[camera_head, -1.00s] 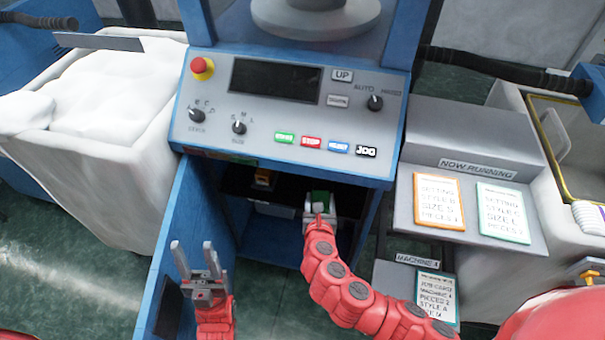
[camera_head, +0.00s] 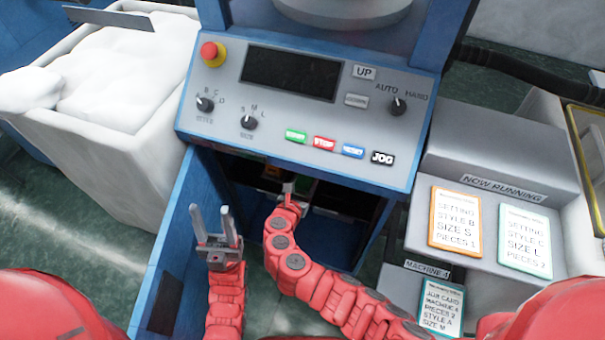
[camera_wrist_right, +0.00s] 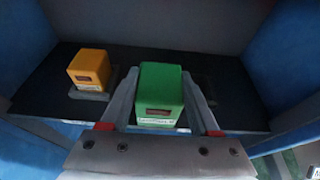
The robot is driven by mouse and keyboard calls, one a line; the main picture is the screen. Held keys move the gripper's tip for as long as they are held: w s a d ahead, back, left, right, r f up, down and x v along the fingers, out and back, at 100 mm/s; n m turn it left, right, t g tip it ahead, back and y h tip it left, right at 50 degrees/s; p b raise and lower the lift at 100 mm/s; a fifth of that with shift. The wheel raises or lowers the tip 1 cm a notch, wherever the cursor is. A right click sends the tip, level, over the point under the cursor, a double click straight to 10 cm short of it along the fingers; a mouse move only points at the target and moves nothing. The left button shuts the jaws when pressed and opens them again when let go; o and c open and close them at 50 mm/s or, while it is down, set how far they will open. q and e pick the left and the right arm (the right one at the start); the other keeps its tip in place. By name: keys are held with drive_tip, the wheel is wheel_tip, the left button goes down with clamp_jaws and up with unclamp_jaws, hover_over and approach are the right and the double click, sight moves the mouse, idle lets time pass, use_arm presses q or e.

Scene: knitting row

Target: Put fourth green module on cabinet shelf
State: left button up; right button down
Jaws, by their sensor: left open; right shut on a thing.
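The green module (camera_wrist_right: 160,92) is between the fingers of my right gripper (camera_wrist_right: 160,122) in the right wrist view. My right gripper, also in the head view (camera_head: 291,190), is shut on it inside the open cabinet (camera_head: 372,225). The module is over the dark cabinet shelf (camera_wrist_right: 42,88); I cannot tell whether it touches it. An orange module (camera_wrist_right: 90,68) sits on a grey base at the left of the shelf. My left gripper (camera_head: 217,222) is open and empty, upright in front of the cabinet, beside its open door.
The blue cabinet door (camera_head: 165,265) stands open at the left. The control panel (camera_head: 210,135) overhangs the opening. A white bin (camera_head: 115,165) is left, and a grey stand with job cards (camera_head: 455,217) is right. The cabinet's side walls are close to the shelf.

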sight(302, 176)
drive_tip(key=w, duration=0.5)
drive_tip(key=shift+w+a+f, duration=0.15)
drive_tip(key=shift+a+f, duration=0.1)
drive_tip(key=shift+a, duration=0.05)
drive_tip(key=shift+f+b, duration=0.75)
drive_tip(key=shift+f, duration=0.95)
drive_tip(key=shift+f, duration=0.15)
drive_tip(key=shift+c, duration=0.6)
unclamp_jaws()
